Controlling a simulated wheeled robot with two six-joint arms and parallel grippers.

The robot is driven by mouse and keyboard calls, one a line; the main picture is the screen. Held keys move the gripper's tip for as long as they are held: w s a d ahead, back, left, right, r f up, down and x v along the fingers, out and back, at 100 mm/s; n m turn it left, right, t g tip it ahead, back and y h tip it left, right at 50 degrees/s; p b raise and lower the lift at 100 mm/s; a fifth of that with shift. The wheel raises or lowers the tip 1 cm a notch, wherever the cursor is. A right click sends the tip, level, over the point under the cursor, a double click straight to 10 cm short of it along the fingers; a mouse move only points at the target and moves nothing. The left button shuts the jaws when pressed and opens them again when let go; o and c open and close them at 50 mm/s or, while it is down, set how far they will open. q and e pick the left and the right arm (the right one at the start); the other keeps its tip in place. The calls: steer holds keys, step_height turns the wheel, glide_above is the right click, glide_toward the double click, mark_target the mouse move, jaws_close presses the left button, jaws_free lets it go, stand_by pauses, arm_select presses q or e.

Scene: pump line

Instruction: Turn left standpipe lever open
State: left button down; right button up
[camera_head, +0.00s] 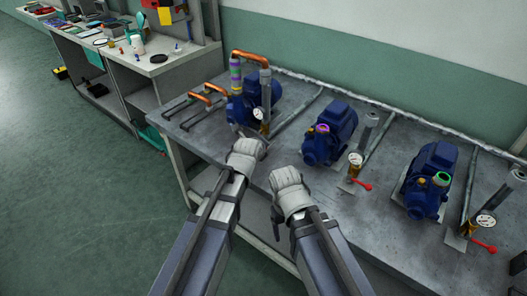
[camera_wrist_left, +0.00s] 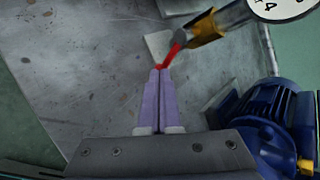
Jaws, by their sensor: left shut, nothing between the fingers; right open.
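The left standpipe's red lever (camera_wrist_left: 171,55) shows in the left wrist view, angled out from its brass valve (camera_wrist_left: 206,28). My left gripper (camera_wrist_left: 161,69) is shut and empty, with its pale fingertips at the lever's lower end, touching or very close. In the head view, my left gripper (camera_head: 252,139) is beside the left pump (camera_head: 246,102), below the left gauge (camera_head: 260,114); that lever is hidden or too small to make out there. My right gripper (camera_head: 287,178) is open and empty over the bench's front part, its fingers mostly hidden.
The middle pump (camera_head: 332,130) and right pump (camera_head: 428,180) stand along the grey bench (camera_head: 380,218), with red levers (camera_head: 362,185) (camera_head: 484,246) beside them. Copper pipes (camera_head: 209,93) lie left of the left pump. A cluttered side counter (camera_head: 160,62) is at upper left.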

arm_select(q)
steer(key=t+y+b, duration=0.1)
steer(key=f+m+b, duration=0.1)
steer(key=b, duration=0.1)
steer(key=shift+w+a+f+t+y, duration=0.15)
steer(key=shift+w+a+t+y, duration=0.1)
steer(key=shift+a+t+y, duration=0.15)
steer(key=shift+w+a+m, duration=0.15)
steer(key=shift+w+m, duration=0.05)
steer(key=shift+m, duration=0.1)
steer(key=shift+a, duration=0.1)
stand_by(0.3)
steer(key=shift+r+p, duration=0.65)
steer(key=shift+r, duration=0.2)
